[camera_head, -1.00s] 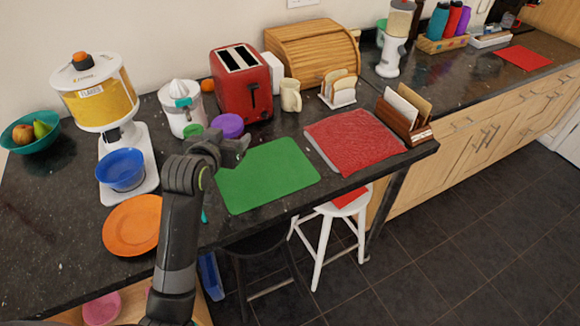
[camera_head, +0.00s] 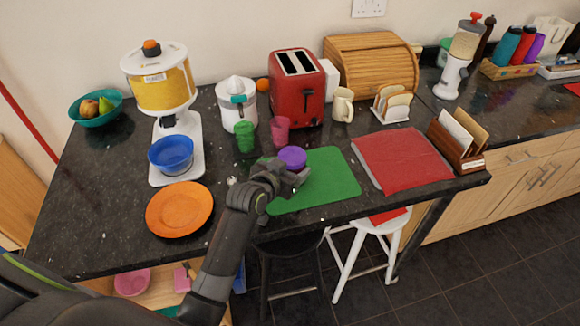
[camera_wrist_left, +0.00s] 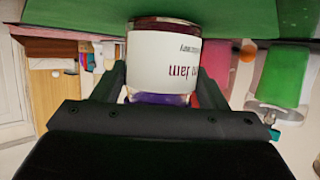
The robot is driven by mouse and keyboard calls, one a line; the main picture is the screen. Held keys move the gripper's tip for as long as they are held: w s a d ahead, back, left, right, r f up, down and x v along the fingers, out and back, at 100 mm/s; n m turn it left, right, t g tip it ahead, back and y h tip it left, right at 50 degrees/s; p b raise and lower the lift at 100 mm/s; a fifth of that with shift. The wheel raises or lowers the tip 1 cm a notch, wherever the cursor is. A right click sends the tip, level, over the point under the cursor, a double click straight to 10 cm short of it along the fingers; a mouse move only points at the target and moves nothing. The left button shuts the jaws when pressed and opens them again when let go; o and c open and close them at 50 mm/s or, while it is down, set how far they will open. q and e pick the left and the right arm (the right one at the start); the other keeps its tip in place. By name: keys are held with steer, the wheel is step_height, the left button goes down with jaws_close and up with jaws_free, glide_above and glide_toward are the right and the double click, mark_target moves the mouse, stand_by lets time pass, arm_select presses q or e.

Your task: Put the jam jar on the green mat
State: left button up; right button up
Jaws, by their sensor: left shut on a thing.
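The jam jar has a purple lid (camera_head: 293,157) and a white label. My left gripper (camera_head: 298,173) is shut on it, over the left part of the green mat (camera_head: 335,182). In the left wrist view the jar (camera_wrist_left: 163,55) is between the fingers, upside down in the picture, with the green mat (camera_wrist_left: 85,12) behind its base. The jar looks upright. I cannot tell whether its base touches the mat. The gripper hides the jar's lower part in the head view. My right gripper is not in view.
A pink cup (camera_head: 280,131) and a green cup (camera_head: 245,137) stand behind the mat, to the left. An orange plate (camera_head: 180,209) lies left of the gripper. A red mat (camera_head: 403,160) lies to the right. The green mat's right half is clear.

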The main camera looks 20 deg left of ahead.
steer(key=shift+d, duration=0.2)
arm_select(q)
steer(key=o, duration=1.2)
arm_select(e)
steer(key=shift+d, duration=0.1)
arm_select(q)
steer(key=shift+s+r, duration=0.1)
steer(key=b+v, duration=0.1)
steer(key=v, duration=1.1)
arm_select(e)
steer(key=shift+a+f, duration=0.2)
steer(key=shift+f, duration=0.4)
